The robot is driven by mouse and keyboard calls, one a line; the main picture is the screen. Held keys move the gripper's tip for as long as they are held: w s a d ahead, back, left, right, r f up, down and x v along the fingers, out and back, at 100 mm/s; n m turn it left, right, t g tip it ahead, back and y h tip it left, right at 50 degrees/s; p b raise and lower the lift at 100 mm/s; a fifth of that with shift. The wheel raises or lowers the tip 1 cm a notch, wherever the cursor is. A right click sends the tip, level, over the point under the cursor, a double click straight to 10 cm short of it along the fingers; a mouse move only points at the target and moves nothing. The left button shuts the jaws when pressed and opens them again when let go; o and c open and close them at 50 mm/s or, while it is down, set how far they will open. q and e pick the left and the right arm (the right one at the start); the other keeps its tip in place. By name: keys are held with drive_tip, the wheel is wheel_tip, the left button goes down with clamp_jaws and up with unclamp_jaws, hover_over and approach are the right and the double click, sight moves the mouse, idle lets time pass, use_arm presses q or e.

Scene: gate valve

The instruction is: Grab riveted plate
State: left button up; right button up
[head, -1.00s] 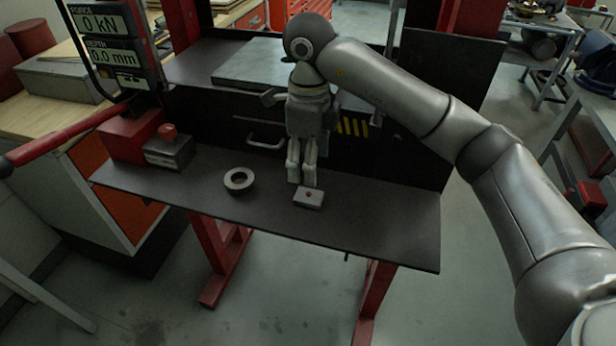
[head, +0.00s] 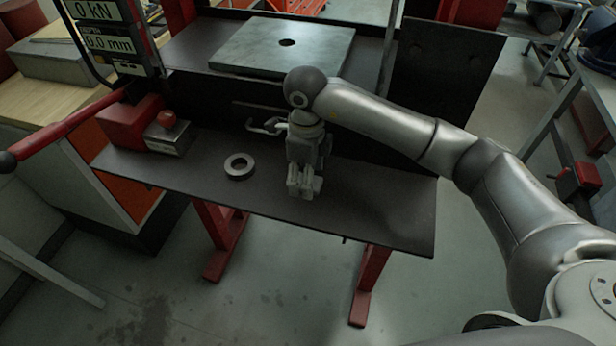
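My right gripper (head: 303,188) points down at the dark lower shelf (head: 375,210), right of its middle. Its fingers look close together, low over the shelf. The small pale plate with a red rivet is not clearly visible now; the fingers cover the spot where it lay. I cannot tell whether the fingers are around it or touching it. My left gripper is not in view.
A dark metal ring (head: 239,166) lies on the shelf left of the gripper. A grey box with a red knob (head: 168,134) stands further left, near a red lever (head: 65,130). A thick plate with a hole (head: 283,48) lies behind, higher up. The shelf's right part is clear.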

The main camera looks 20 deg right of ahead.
drive_tip(key=shift+f, duration=0.5)
drive_tip(key=shift+c, duration=0.3)
drive_tip(key=shift+r, duration=0.1)
drive_tip(key=c, duration=1.1)
